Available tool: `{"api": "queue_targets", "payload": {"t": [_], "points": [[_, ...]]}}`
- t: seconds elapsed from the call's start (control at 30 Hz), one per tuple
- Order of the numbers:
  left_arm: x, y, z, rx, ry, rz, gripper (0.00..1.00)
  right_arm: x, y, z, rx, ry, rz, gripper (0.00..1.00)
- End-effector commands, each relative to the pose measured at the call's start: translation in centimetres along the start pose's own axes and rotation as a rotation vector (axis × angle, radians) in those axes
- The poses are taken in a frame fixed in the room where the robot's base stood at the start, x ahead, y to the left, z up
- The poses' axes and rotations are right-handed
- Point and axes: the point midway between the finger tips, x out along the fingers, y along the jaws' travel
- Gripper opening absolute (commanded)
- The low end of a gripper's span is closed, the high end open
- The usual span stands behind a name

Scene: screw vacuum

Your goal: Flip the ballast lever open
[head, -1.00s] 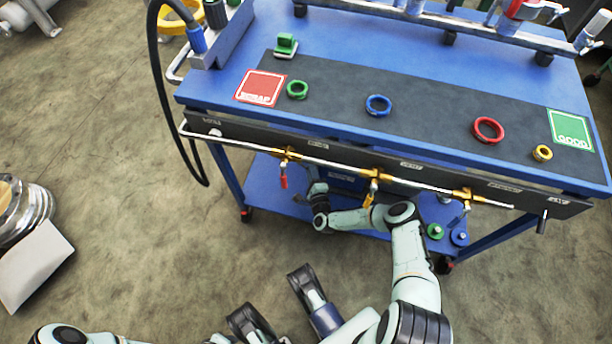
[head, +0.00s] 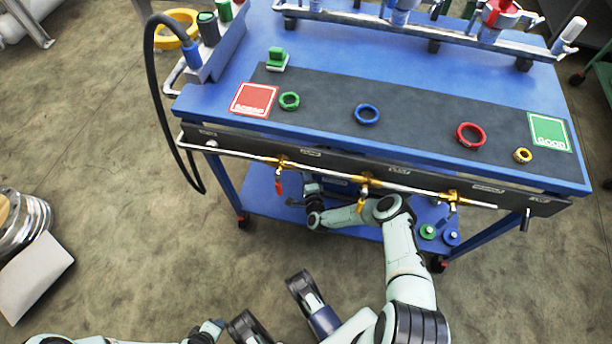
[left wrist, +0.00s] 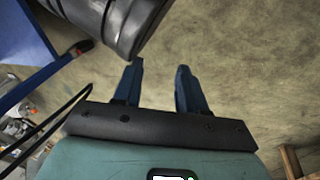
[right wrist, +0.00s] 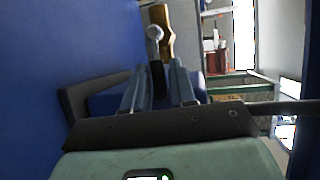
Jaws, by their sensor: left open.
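Brass valves sit along the pipe on the cart's front panel. The left valve (head: 282,163) has a red lever (head: 278,186) hanging down. The middle valve (head: 366,184) has a yellow lever (head: 361,206), also hanging. The labels are too small to read, so I cannot tell which lever is the ballast one. My right gripper (right wrist: 157,72) is under the panel, fingers apart on either side of a dark lever part (right wrist: 158,80); I cannot tell if they touch it. A brass valve body (right wrist: 160,30) shows beyond. My left gripper (left wrist: 158,70) is open and empty over the floor.
The blue cart (head: 235,125) carries green, blue, red and yellow rings on a dark mat (head: 420,125). A third valve (head: 452,198) is at the right. The lower shelf (head: 258,210) lies below my right forearm.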

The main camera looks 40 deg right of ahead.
Motion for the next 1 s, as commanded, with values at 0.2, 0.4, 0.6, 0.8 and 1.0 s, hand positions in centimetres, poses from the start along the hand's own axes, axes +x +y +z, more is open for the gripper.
{"api": "queue_targets", "payload": {"t": [0.2, 0.4, 0.6, 0.8, 1.0], "points": [[-1.6, 1.1, -0.3, 0.009, 0.011, 0.017, 0.41, -1.8, -0.2, 0.0, 0.001, -0.001, 0.003, 0.26], [-4.7, 2.4, 1.9, 0.024, -0.051, 0.033, 0.41, -5.6, -0.5, 0.1, 0.003, -0.001, 0.003, 0.26], [-7.5, 3.1, 5.3, 0.034, -0.159, 0.038, 0.41, -9.8, -0.4, 0.0, 0.002, 0.000, 0.003, 0.26], [-9.2, 3.5, 7.4, 0.040, -0.226, 0.040, 0.41, -12.5, -0.2, 0.0, 0.000, 0.000, 0.000, 0.26], [-9.6, 3.5, 8.1, 0.041, -0.249, 0.040, 0.41, -13.4, 0.0, 0.0, 0.000, 0.000, 0.001, 0.26]]}}
